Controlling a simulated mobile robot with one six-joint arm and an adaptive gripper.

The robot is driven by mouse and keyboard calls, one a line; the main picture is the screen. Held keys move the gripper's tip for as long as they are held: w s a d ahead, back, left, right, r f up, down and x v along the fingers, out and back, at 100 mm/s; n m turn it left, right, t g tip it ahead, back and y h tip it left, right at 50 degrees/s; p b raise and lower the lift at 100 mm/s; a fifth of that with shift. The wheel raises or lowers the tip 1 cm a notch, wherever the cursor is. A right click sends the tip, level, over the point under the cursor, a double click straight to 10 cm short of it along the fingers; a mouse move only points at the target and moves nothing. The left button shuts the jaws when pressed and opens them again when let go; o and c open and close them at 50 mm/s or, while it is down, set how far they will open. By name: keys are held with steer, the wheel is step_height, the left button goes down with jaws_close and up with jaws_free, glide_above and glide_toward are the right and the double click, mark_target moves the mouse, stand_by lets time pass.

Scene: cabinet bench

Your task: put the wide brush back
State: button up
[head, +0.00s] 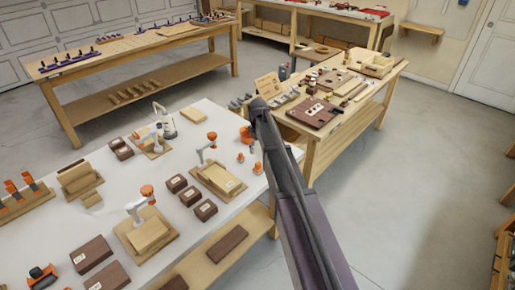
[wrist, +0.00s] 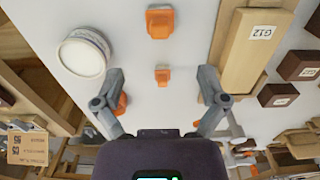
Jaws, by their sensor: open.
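My gripper (wrist: 161,72) is open and empty in the wrist view, its two grey fingers spread above the white bench top (wrist: 120,30). A small orange piece (wrist: 162,75) shows between the fingertips, apart from both. A larger orange piece (wrist: 159,22) lies beyond it. More orange shows partly behind the left finger. In the head view, small orange pieces (head: 240,157) stand near the bench's right end beside my dark arm, which hides part of that area. I cannot tell which thing is the wide brush.
A white round container (wrist: 83,54) stands left of the fingers. A pale wooden block marked G12 (wrist: 250,48) lies close to the right finger, with dark brown boxes (wrist: 299,65) beyond. A small white arm with an orange head (head: 207,148) stands at the wooden board (head: 235,192).

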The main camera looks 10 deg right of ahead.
stand_by(0.6)
steer(key=s+m, duration=0.7)
steer(key=s, duration=2.2)
steer(key=shift+a, duration=0.2)
